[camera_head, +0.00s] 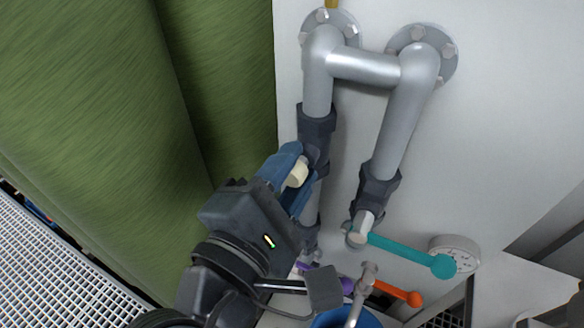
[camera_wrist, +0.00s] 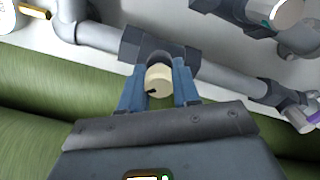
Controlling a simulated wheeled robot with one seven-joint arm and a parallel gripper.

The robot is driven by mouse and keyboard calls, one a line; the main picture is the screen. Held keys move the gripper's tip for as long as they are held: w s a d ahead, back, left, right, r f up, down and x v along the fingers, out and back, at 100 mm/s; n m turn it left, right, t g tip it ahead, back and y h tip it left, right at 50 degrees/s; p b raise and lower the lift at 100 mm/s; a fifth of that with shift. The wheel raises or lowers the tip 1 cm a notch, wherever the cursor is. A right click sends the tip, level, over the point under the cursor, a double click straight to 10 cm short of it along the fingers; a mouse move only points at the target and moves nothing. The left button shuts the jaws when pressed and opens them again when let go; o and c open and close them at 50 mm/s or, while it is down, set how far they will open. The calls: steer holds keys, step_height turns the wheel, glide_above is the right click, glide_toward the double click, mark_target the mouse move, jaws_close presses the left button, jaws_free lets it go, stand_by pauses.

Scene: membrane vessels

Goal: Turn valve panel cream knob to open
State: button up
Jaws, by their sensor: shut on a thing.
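The cream knob (camera_head: 297,174) sits on a dark valve body (camera_head: 316,132) on the left grey pipe of the white panel (camera_head: 490,130). My gripper (camera_head: 293,178) reaches up to it from the lower left, its blue fingers on either side of the knob. In the wrist view the round cream knob (camera_wrist: 158,80), with a dark mark on its face, sits between the two blue fingers (camera_wrist: 158,88). The gripper is shut on the knob. The fingers hide the knob's sides.
A teal lever (camera_head: 412,254), an orange lever (camera_head: 398,293) and a purple handle (camera_head: 347,286) sit lower on the panel, near a round gauge (camera_head: 455,252). Large green cylinders (camera_head: 90,120) stand close on the left. A metal grating (camera_head: 60,270) lies at lower left.

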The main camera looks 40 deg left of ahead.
steer(key=n, duration=0.5)
steer(key=shift+f+n, duration=0.1)
steer(key=shift+n, duration=2.3)
steer(key=shift+f, duration=0.1)
steer(key=o, duration=1.1)
steer(key=shift+c, duration=0.2)
steer(key=b+v, duration=0.1)
steer(key=v, duration=0.7)
steer(key=shift+w, duration=0.1)
